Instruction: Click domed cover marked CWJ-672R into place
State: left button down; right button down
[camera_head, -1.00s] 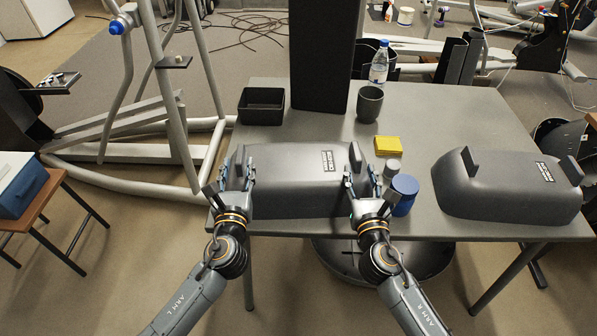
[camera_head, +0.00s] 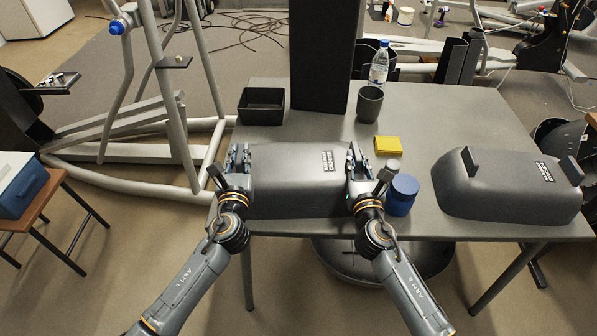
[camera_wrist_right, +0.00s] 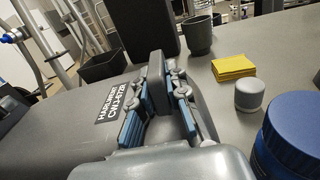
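The dark grey domed cover (camera_head: 297,180) sits near the table's front edge. My left gripper's fingers are low at the left end, a little apart. Whether either pair presses on its tab is unclear. What lies under the cover is hidden.
A second domed cover (camera_head: 505,191) stands on the right of the table (camera_head: 430,110). Beside my right gripper are a blue-lidded jar (camera_head: 402,194) and a small grey container (camera_wrist_right: 249,95). Yellow pads (camera_head: 388,145), a cup (camera_head: 369,104), a bottle (camera_head: 379,66) and a black tray (camera_head: 261,106) stand behind.

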pick_arm(q)
jog(key=shift+r, duration=0.2)
pick_arm(e)
jog(key=shift+r, duration=0.2)
